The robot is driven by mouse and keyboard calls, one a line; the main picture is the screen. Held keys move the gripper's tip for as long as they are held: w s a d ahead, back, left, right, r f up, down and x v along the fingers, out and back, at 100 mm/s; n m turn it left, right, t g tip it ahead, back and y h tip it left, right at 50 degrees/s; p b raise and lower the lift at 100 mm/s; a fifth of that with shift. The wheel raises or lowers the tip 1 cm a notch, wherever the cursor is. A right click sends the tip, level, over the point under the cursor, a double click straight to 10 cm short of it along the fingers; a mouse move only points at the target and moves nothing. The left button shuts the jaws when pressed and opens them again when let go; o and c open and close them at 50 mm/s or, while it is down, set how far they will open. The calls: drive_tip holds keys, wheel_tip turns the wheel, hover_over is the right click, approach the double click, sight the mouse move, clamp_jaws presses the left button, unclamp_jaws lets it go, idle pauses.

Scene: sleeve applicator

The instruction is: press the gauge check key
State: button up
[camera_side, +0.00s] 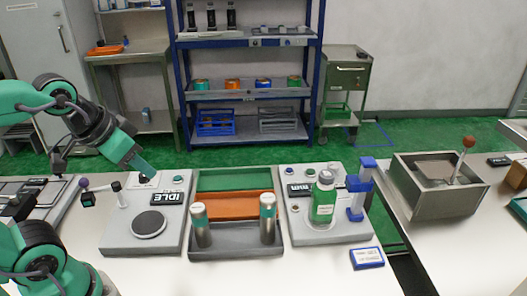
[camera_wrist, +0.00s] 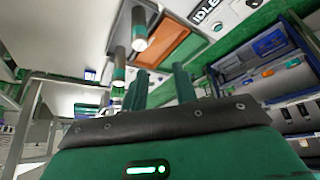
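I cannot read which one is the gauge check key. A green bottle (camera_side: 323,203) stands upright there, beside a blue post (camera_side: 357,200).
The left station has a round dark pad (camera_side: 149,223). A blue-edged label (camera_side: 367,258) lies in front. A grey box (camera_side: 437,197) stands right.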

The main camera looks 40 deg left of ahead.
clamp_jaws()
idle(1.4)
